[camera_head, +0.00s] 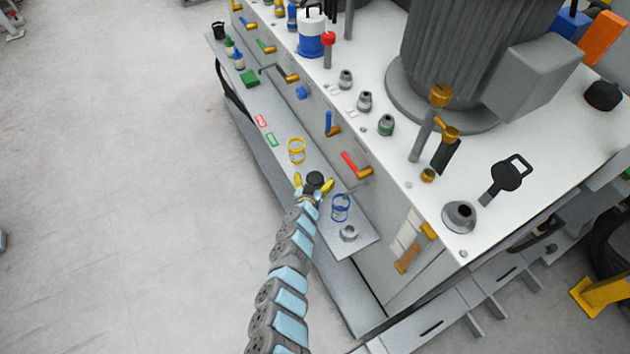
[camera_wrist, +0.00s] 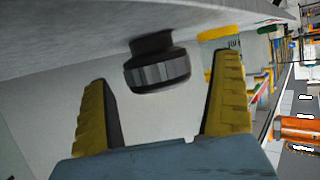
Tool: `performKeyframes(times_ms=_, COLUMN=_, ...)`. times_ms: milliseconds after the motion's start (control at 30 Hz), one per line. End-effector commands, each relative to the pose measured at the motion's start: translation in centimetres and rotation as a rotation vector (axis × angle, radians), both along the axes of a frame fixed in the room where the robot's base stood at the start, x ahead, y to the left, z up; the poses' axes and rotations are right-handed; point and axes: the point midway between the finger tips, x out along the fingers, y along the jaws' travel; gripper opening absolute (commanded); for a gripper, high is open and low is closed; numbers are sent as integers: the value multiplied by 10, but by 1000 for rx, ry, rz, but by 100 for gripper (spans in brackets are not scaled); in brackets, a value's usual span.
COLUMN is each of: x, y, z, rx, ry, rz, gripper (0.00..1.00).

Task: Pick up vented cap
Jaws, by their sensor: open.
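A black ribbed cap (camera_head: 315,178), which looks like the vented cap, stands on the narrow grey shelf (camera_head: 358,246). In the wrist view the cap (camera_wrist: 157,70) shows its ribbed rim and a narrower dark neck, between the fingertips and beyond them. My gripper (camera_head: 313,183) is open, with its two yellow fingers on either side of the cap in the head view. In the wrist view the gripper (camera_wrist: 162,76) holds nothing, and gaps show between the cap and both fingers. Whether the fingers reach fully around the cap is unclear.
A yellow-banded clear cylinder (camera_head: 297,151) stands just behind the cap. A blue-banded one (camera_head: 341,207) and a grey ring nut (camera_head: 348,233) stand to the right. A red-handled valve (camera_head: 355,165) sticks out of the cabinet wall nearby. Open floor lies left of the shelf.

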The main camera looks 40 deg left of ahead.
Motion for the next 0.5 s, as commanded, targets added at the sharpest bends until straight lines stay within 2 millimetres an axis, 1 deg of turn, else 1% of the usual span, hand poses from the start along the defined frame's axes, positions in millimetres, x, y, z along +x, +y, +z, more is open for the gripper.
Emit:
performKeyframes(times_ms=167, x=5, y=4, z=-5, rx=-2, ry=4, rz=3, gripper=95)
performKeyframes(times_ms=333, x=11, y=4, z=-5, rx=-3, ry=0, rz=-1, gripper=95)
performKeyframes(times_ms=500, x=11, y=5, z=-6, rx=-3, ry=0, rz=-1, gripper=95)
